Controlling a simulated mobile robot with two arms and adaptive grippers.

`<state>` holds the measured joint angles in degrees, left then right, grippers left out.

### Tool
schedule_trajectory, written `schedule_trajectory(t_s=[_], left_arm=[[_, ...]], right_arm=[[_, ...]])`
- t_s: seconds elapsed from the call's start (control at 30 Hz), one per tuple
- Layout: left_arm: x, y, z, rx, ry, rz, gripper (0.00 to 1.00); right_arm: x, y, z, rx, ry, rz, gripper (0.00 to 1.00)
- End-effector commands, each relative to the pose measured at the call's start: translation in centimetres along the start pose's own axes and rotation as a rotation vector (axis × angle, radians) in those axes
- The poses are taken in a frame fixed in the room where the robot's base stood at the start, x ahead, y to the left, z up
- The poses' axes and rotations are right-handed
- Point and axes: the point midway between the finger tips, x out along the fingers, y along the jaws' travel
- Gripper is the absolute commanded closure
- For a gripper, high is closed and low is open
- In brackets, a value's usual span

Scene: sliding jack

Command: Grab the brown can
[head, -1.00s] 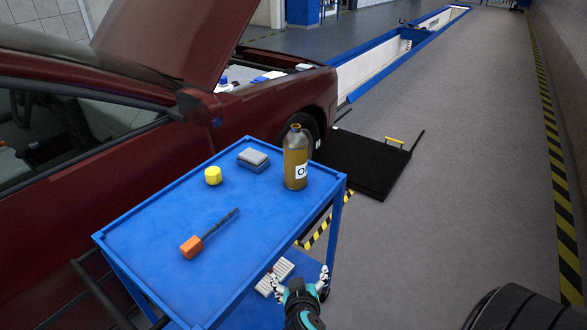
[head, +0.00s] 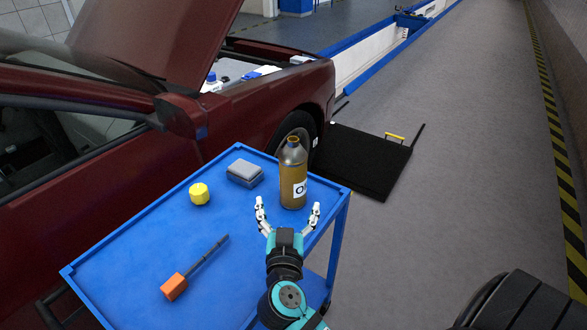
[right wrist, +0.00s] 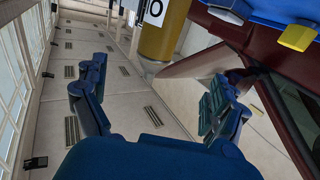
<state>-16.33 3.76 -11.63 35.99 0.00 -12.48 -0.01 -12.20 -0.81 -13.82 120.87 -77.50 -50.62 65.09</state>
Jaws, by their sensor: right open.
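The brown can (head: 292,178), bottle-shaped with an open neck and a white label, stands upright on the far right corner of the blue cart (head: 130,265). My right gripper (head: 288,208) is open and empty, just on the near side of the can, its fingers pointing toward it. My left gripper is not in view.
A black platform (head: 362,160) lies on the floor behind the cart.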

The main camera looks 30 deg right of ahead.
Motion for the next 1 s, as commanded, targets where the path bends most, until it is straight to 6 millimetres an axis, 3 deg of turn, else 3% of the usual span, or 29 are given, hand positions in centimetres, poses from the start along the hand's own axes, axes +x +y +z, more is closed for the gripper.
schedule_trajectory(t_s=[0.4, 0.8, 1.0], left_arm=[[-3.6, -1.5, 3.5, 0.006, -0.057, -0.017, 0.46], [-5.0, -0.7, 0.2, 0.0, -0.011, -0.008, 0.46], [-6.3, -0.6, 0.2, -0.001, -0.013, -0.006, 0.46]], right_arm=[[8.8, 0.1, -0.5, -0.005, 0.001, 0.002, 0.03], [12.7, 0.3, -0.4, -0.004, -0.001, 0.002, 0.03], [15.7, 0.5, -0.3, -0.004, -0.001, 0.0, 0.03]])
